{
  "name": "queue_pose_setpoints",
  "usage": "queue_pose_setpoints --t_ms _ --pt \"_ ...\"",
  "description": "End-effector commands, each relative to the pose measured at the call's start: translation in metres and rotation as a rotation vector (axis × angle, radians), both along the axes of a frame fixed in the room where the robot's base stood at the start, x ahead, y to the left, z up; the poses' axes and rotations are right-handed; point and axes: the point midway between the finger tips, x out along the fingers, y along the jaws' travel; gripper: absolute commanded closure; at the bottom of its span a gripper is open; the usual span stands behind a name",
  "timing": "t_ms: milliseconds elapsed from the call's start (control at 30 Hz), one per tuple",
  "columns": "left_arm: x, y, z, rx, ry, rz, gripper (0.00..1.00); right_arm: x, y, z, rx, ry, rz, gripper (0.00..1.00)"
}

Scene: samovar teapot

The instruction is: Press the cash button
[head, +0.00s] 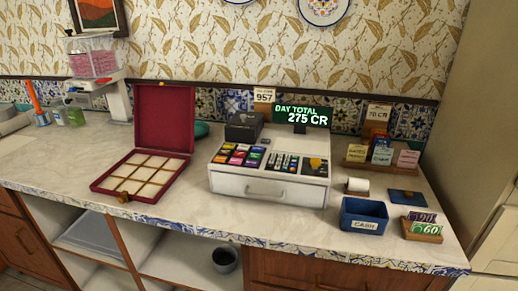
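No key label is readable, so I cannot tell which one is the cash button. The display (302,115) behind it reads DAY TOTAL 275 CR. Neither of my grippers shows in the head view.
A blue tray (364,225) marked CASH sits right of the register, beside a wooden holder (422,238) with 90 and 60 cards. An open red box (165,120) stands left. The counter front (150,210) is mostly clear.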

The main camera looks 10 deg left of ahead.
Motion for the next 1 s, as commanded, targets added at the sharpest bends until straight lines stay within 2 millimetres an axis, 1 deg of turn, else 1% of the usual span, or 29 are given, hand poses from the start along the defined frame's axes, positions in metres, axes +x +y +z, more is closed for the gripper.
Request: queue_pose_setpoints --t_ms 233,267,300,333,367,1000 --pt "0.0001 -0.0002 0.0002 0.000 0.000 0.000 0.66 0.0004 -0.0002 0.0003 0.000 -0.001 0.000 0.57" --pt "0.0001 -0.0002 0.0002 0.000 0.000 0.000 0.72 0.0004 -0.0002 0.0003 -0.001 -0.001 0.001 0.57" --pt "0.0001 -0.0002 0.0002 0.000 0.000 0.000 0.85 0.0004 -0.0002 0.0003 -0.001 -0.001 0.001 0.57" --pt "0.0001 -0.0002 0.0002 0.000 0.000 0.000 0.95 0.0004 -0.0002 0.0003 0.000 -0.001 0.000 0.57" --pt "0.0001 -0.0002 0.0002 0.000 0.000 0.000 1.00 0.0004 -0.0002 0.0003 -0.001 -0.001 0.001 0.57" --pt "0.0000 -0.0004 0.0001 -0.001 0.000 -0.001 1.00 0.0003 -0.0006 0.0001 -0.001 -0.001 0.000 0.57"
